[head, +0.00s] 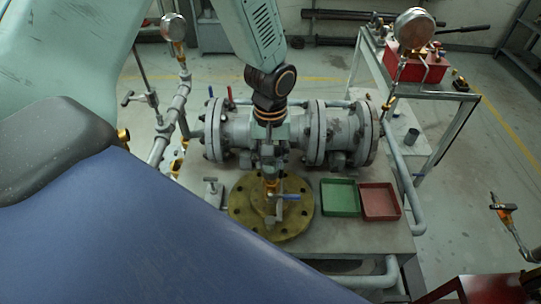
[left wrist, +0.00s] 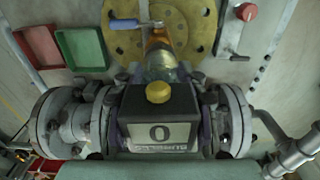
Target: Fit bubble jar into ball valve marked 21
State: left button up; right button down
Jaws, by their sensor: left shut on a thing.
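My left gripper (head: 270,162) points down over the round brass-coloured flange (head: 243,222) in the head view. It is shut on what looks like the clear bubble jar (left wrist: 161,68), seen in the left wrist view just beyond the gripper body. The jar lines up with a brass ball valve (left wrist: 158,40) with a blue lever (left wrist: 124,23); the valve also shows in the head view (head: 271,187) below the gripper. Jar and valve overlap in view, so I cannot tell whether the jar is seated. No number 21 is readable. My right gripper is not in view.
A flanged grey pipe (head: 235,131) runs behind the gripper. A green tray (head: 340,212) and a red tray (head: 380,215) lie right of the flange on the bench. Gauges stand on pipes at left (head: 174,27) and right (head: 415,27). A second table (head: 440,93) stands behind.

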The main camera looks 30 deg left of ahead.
pick_arm(q)
jog(key=shift+w+d, duration=0.15)
jog(key=shift+d, duration=0.05)
jog(key=shift+s+a+r, duration=0.1)
jog(key=shift+s+a, duration=0.15)
jog(key=shift+a, duration=0.05)
jog(key=shift+w+d, duration=0.1)
jog(key=shift+d, duration=0.05)
grip_shut()
jog(key=shift+p, duration=0.35)
dwell(0.5)
jog(key=shift+f, duration=0.4)
jog(key=shift+f, duration=0.1)
dwell(0.5)
